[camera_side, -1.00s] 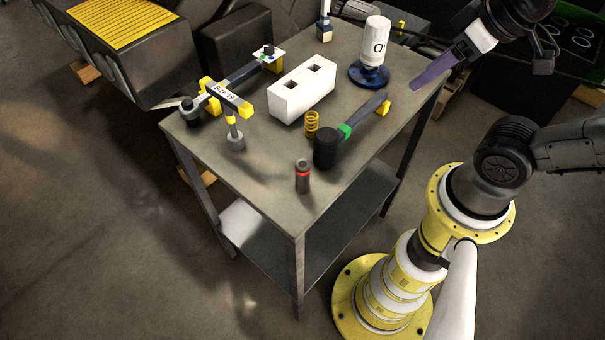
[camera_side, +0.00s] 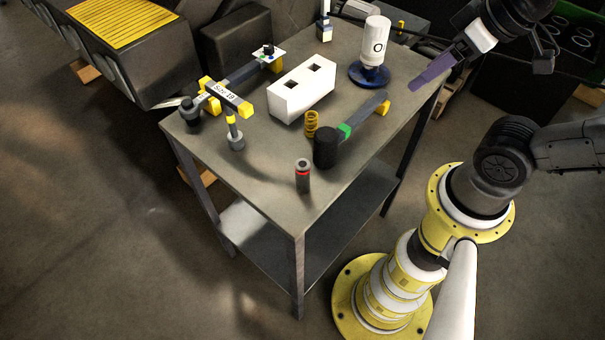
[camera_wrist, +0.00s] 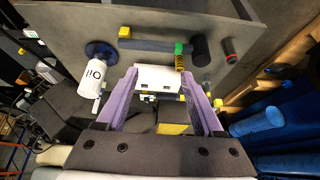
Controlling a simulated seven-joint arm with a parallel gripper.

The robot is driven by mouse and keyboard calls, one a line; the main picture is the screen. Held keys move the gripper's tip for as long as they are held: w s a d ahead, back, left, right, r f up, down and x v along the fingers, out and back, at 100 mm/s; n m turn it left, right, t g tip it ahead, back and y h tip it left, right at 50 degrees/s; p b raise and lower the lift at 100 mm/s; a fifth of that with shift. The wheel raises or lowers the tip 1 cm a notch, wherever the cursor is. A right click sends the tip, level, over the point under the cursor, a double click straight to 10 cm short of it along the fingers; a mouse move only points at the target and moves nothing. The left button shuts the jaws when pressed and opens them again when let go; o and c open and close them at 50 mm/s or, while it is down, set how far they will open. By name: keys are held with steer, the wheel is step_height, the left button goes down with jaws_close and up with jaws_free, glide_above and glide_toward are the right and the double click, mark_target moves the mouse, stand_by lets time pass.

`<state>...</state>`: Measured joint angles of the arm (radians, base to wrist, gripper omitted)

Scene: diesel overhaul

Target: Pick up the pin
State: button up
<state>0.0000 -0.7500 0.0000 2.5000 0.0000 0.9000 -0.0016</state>
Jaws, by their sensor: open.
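A small dark grey cylinder with a red band (camera_side: 303,176), which looks like the pin, stands upright near the front corner of the table. In the wrist view it is at the upper right (camera_wrist: 230,50). My gripper (camera_side: 414,86) is above the right side of the table, well apart from the cylinder. In the wrist view its two purple fingers (camera_wrist: 160,76) are spread with nothing held between them. The white block lies in line with the gap between them, farther off.
On the table (camera_side: 250,180) are a hammer (camera_side: 327,148), a yellow spring (camera_side: 311,123), a white block with two square holes (camera_side: 302,90), a white oil bottle on a blue base (camera_side: 376,45) and a yellow-handled tool labelled Size 19 (camera_side: 224,92).

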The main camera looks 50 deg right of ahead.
steer(key=n+g, duration=0.6)
steer(key=n, duration=1.1)
glide_above(302, 175)
steer(key=d, duration=0.1)
step_height(302, 175, down, 5)
steer(key=f, duration=1.3)
steer(key=shift+w+f, duration=0.2)
steer(key=shift+w, duration=0.2)
steer(key=shift+c, duration=0.3)
